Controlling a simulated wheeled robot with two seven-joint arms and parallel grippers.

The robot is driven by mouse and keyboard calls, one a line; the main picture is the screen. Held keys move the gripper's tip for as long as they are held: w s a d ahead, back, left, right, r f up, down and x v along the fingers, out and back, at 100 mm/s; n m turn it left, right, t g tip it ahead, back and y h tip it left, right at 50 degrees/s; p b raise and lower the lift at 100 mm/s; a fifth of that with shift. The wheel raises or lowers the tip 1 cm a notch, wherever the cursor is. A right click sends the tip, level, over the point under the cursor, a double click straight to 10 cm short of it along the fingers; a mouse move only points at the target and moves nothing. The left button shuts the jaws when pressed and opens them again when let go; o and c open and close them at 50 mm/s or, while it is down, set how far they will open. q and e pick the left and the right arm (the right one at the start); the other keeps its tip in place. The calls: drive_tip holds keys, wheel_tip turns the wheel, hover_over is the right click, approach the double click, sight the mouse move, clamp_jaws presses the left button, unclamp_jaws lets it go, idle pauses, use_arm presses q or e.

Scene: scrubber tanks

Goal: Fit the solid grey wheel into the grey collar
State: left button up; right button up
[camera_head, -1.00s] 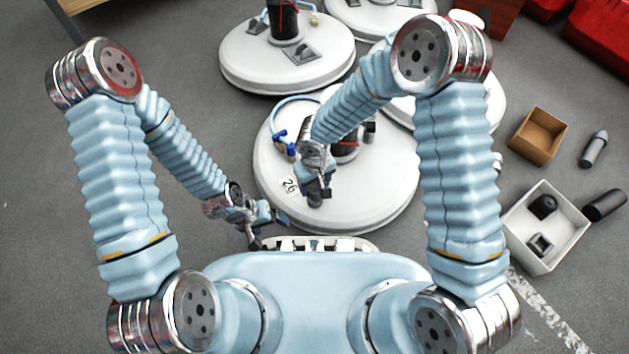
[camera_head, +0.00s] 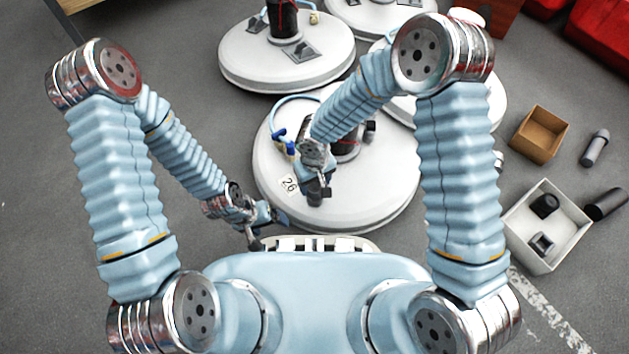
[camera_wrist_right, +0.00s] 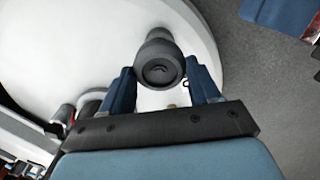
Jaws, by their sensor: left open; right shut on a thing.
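My right gripper (camera_head: 318,184) is above the near part of the white round tank lid marked 26 (camera_head: 372,198). It is shut on a dark grey round piece (camera_wrist_right: 158,62), which seems to be the solid grey wheel. In the right wrist view the piece sits between the blue fingers of the right gripper (camera_wrist_right: 162,86), its round end facing the camera. My left gripper (camera_head: 268,216) is open and empty at the lid's left front edge. I cannot make out the grey collar; my right arm and gripper cover part of the lid.
More white round lids (camera_head: 287,55) stand behind. A white bin (camera_head: 518,238) with dark pieces, a brown box (camera_head: 538,134) and loose dark cylinders (camera_head: 604,204) lie at the right. A blue hose (camera_head: 284,108) lies on the near lid. Floor at the left is clear.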

drive_tip(key=shift+f, duration=0.15)
drive_tip(key=shift+f+b, duration=0.3)
drive_tip(key=shift+f, duration=0.05)
drive_tip(key=shift+f, duration=0.15)
idle(0.5)
drive_tip(key=shift+f, duration=0.2)
drive_tip(key=shift+f, duration=0.8)
idle(1.0)
drive_tip(key=o, duration=1.3)
